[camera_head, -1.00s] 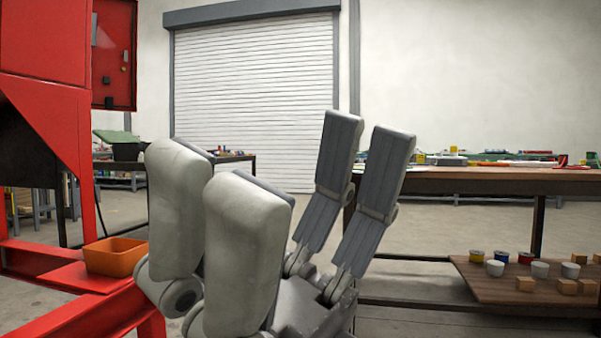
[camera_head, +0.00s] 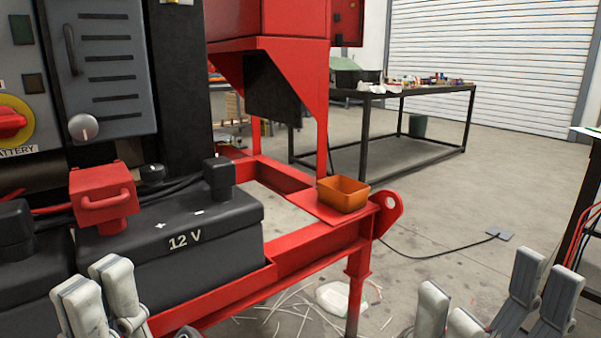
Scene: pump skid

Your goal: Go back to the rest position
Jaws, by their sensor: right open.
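My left gripper (camera_head: 98,290) is at the lower left, in front of the black 12 V battery (camera_head: 185,245). Its pale fingers point up, and its lower part is cut off by the frame edge. I cannot tell how wide it is spread. My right gripper (camera_head: 488,295) is at the lower right, over the concrete floor. Its fingers point up and stand well apart, with nothing between them. Its base is below the frame.
The red skid frame (camera_head: 330,246) runs beside the battery, with an orange bin (camera_head: 343,194) on its corner plate. A red clamp (camera_head: 102,197) sits on the battery. A dark workbench (camera_head: 420,92) stands behind. A table edge is at far right.

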